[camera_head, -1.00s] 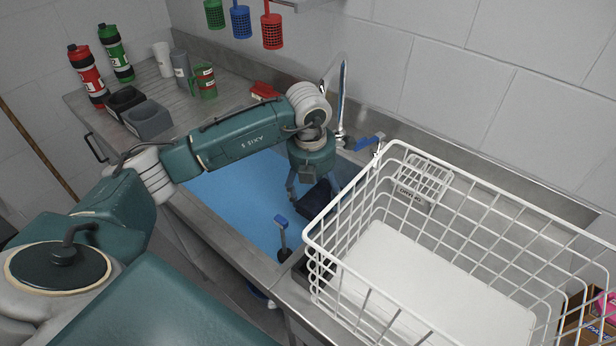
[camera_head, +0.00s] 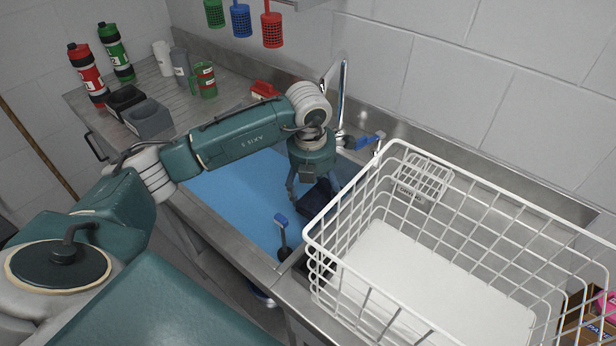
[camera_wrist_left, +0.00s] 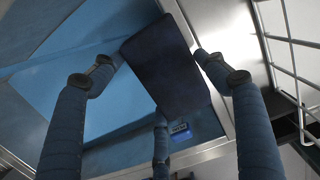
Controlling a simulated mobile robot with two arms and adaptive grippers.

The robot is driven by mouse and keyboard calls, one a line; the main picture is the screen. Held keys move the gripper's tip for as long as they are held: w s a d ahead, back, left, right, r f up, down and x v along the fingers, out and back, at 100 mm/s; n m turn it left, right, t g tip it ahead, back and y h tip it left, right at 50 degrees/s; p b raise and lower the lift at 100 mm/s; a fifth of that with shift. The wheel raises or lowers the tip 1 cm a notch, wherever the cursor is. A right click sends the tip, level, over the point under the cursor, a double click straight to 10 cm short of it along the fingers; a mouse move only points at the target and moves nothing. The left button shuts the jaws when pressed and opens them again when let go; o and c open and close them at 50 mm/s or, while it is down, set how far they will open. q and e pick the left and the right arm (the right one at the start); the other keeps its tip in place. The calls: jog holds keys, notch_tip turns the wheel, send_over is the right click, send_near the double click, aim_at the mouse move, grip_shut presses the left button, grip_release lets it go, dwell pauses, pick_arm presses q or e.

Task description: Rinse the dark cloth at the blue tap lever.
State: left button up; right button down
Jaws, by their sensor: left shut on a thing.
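The dark cloth (camera_head: 317,202) hangs from my left gripper (camera_head: 312,188), inside the blue-floored sink (camera_head: 235,200), near its right side. The left wrist view shows the cloth (camera_wrist_left: 168,70) between the fingers of my left gripper (camera_wrist_left: 156,72), which is shut on it. The blue tap lever (camera_head: 369,140) sits at the base of the tap (camera_head: 343,95), on the sink's back ledge, beyond and to the right of the gripper. Whether water runs is not clear. My right gripper is not in view.
A white wire basket (camera_head: 430,255) stands close to the right of the sink. Bottles, cups and dark bins (camera_head: 148,118) stand on the drainboard at left. A red object (camera_head: 265,90) lies behind the arm.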

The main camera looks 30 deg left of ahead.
aim_at(323, 207)
pick_arm(q)
jog(key=shift+d, duration=0.1)
jog(key=s+d+r+p, duration=0.2)
jog(key=shift+s+d+r, duration=0.1)
jog(key=shift+r, duration=0.3)
jog(key=shift+s+d+r+p, duration=0.6)
jog(key=shift+s+d, duration=0.05)
